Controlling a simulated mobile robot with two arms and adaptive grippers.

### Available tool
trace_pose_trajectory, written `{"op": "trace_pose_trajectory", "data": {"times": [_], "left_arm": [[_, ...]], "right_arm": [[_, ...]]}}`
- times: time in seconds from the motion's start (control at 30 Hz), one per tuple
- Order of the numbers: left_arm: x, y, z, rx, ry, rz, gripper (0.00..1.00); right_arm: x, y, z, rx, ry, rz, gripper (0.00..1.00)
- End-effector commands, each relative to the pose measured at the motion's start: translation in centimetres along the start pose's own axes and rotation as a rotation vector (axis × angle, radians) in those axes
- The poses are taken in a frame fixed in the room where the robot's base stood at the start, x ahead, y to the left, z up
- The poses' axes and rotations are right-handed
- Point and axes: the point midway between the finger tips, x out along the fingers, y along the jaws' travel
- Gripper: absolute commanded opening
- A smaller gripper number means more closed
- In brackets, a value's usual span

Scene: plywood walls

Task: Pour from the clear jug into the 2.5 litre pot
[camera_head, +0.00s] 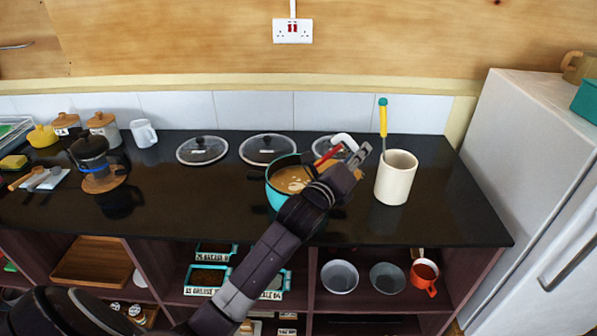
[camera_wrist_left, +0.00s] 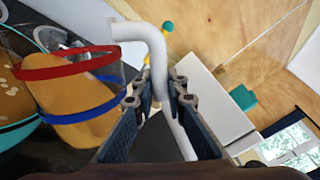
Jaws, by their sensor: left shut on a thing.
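The teal pot (camera_head: 271,189) stands on the dark counter with brown liquid in it; part of its rim shows at the left edge of the left wrist view (camera_wrist_left: 14,134). The clear jug (camera_head: 327,156), with a red band and a blue band, is tilted at the pot's right side. It holds orange-brown liquid, and in the left wrist view the jug (camera_wrist_left: 70,92) lies beside the pot's rim. My left gripper (camera_head: 354,162) is shut on its white handle (camera_wrist_left: 150,42). The gripper hides part of the jug. I cannot see a stream. My right gripper is out of view.
A cream utensil crock (camera_head: 396,180) stands close to the right of the gripper. Several glass lids (camera_head: 267,149) lie behind the pot. A cafetiere (camera_head: 92,157) and white mug (camera_head: 144,134) stand left. The counter's right end is clear.

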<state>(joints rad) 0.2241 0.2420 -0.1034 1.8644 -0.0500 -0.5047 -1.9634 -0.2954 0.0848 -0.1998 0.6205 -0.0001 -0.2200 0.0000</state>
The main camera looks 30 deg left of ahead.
Motion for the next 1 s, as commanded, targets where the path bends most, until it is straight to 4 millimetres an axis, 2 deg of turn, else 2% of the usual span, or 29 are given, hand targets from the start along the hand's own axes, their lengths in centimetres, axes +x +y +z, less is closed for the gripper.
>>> {"op": "trace_pose_trajectory", "data": {"times": [0.03, 0.1, 0.23, 0.43, 1.0], "left_arm": [[0.0, -0.3, -0.3, 0.090, -0.001, -0.002, 0.00], [0.0, -1.2, -0.3, 0.156, -0.003, -0.005, 0.00], [0.0, -0.9, -0.7, 0.166, -0.004, -0.004, 0.00], [0.0, -1.7, -0.7, 0.238, -0.003, -0.004, 0.00], [0.1, -0.1, -7.5, 0.701, -0.003, -0.001, 0.00]], "right_arm": [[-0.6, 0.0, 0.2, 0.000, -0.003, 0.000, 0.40], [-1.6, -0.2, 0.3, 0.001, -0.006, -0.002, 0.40], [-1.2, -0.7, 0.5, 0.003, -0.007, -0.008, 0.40], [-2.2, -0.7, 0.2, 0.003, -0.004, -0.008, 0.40], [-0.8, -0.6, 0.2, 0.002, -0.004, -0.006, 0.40]]}}
